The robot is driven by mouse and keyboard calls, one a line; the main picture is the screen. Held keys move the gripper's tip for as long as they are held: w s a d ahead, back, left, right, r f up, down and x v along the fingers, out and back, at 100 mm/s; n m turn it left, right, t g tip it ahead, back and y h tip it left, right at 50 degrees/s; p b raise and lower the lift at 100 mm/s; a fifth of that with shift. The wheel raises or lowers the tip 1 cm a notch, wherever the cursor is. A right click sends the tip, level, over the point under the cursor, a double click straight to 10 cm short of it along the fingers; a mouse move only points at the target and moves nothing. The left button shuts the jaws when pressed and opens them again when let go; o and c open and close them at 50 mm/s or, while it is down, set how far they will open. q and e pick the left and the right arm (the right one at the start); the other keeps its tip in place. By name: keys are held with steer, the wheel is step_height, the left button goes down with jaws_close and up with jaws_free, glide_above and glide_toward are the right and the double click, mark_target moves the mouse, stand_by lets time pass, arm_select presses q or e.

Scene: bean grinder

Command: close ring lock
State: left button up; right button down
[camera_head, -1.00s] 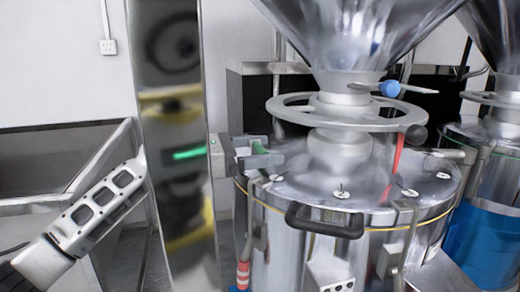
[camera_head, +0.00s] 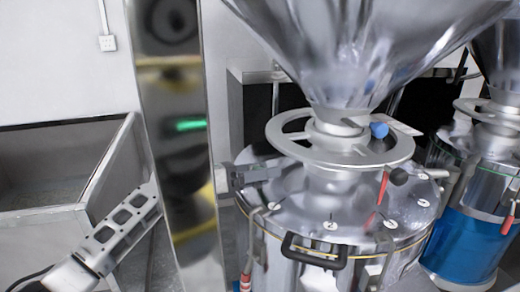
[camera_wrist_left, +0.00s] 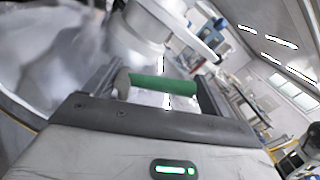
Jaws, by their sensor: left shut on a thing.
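The grinder has a silver spoked ring (camera_head: 335,157) around the neck under its hopper. A blue-tipped handle (camera_head: 379,130) sticks out by the neck. My left gripper (camera_head: 262,173) reaches past the mirrored column to the left of the grinder lid, below the ring. In the left wrist view, the left gripper (camera_wrist_left: 155,88) is shut on a green handle (camera_wrist_left: 165,88), which lies across between its fingers. The green handle cannot be made out in the head view now. My right gripper is not in view.
A shiny column (camera_head: 180,150) stands in front of my left arm. The lid (camera_head: 300,205) carries clamps and a black front handle (camera_head: 313,252). A red-handled lever (camera_head: 383,187) stands at its right. A second grinder with a blue band (camera_head: 465,240) stands at the right.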

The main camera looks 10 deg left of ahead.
arm_select(q)
steer(key=shift+w+a+r+n+p, duration=0.15)
steer(key=shift+r+n+p, duration=0.1)
steer(key=shift+n, duration=0.35)
steer(key=shift+w+r+n+p, duration=0.1)
steer(key=shift+n+p, duration=0.1)
steer(key=shift+n, duration=0.4)
